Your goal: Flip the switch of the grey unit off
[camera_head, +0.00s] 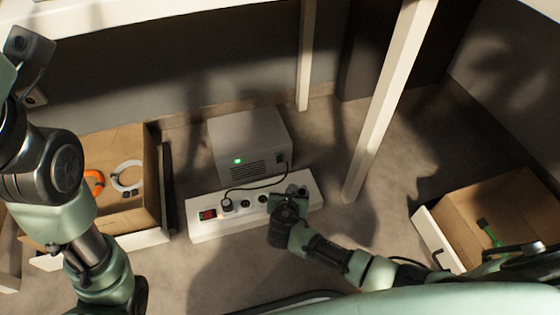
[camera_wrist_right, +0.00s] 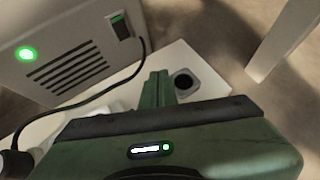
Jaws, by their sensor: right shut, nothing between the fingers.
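The grey unit (camera_head: 243,137) is a box standing behind a white power strip (camera_head: 275,210). Its green lamp (camera_head: 238,161) is lit, also in the right wrist view (camera_wrist_right: 26,54). A dark rocker switch (camera_head: 281,158) sits at the right of its front face; in the right wrist view the switch (camera_wrist_right: 121,26) shows a green edge at its top. My right gripper (camera_head: 291,190) is over the right part of the strip, in front of and below the switch, apart from it. Its fingers (camera_wrist_right: 157,84) are shut and empty. My left arm's end (camera_head: 28,48) is at the upper left; its fingers are not discernible.
A black cable (camera_head: 262,186) runs from the unit to a plug (camera_head: 227,205) in the strip. The strip has a red switch (camera_head: 208,215). An open carton (camera_head: 120,150) stands left, another (camera_head: 470,200) right. A pale post (camera_head: 385,110) rises right of the unit.

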